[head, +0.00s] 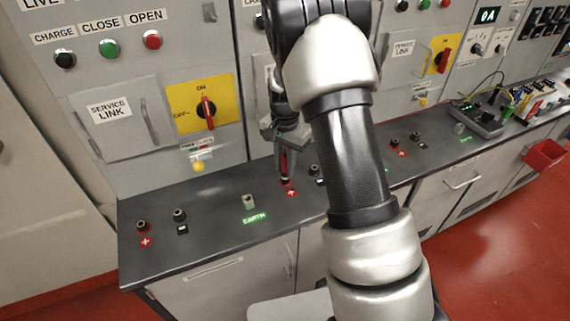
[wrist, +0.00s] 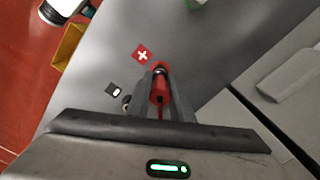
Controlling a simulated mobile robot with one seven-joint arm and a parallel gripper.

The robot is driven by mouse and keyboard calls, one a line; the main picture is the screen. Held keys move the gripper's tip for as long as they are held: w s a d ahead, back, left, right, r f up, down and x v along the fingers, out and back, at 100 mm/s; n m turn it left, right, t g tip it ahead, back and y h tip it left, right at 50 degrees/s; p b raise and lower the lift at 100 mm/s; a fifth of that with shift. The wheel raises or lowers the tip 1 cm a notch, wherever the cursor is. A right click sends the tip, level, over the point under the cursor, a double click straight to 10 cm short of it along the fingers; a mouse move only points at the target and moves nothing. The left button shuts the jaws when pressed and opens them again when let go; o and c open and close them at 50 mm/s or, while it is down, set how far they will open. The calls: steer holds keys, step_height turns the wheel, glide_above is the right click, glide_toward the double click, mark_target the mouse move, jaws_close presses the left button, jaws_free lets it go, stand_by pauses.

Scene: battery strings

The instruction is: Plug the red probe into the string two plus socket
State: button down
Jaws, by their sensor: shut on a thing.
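My gripper (head: 285,160) is shut on the red probe (head: 284,167) and points down at the bench. The probe also shows between the fingers in the wrist view (wrist: 158,88). Its lower end is right at the middle plus socket (head: 285,182), behind a red plus label (head: 291,194). In the wrist view the probe's tip covers most of that socket beside the plus label (wrist: 143,54). I cannot tell whether the tip is inside it or just above. The middle minus socket (head: 314,170) is beside it, partly hidden by my arm; its dark label (wrist: 113,89) shows in the wrist view.
The left plus socket (head: 142,226), left minus socket (head: 180,215) and earth socket (head: 249,201) stand on the dark bench (head: 215,228). Cabinet panels with yellow switches (head: 203,103) rise behind. A meter (head: 476,119) with cables sits at the right.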

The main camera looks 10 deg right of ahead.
steer(key=shift+f+b, duration=0.35)
steer(key=shift+f, duration=0.25)
steer(key=c, duration=1.5)
jaws_free()
steer(key=shift+r, duration=0.1)
step_height(320, 180, up, 17)
steer(key=shift+r, duration=0.15)
steer(key=s+r+n+t+p, duration=0.2)
steer(key=s+r, duration=0.5)
steer(key=r, duration=0.1)
steer(key=s+r+n+t, duration=0.1)
steer(key=s+n, duration=0.1)
steer(key=s, duration=0.4)
steer(key=s+r+n+t+p, duration=0.1)
steer(key=s+r+n, duration=0.1)
steer(key=s, duration=0.5)
steer(key=s+r+n+t, duration=0.1)
steer(key=s+r+n, duration=0.1)
steer(key=s, duration=0.5)
steer(key=shift+r+n+t+p, duration=0.3)
steer(key=shift+n+p, duration=0.1)
steer(key=shift+n, duration=0.2)
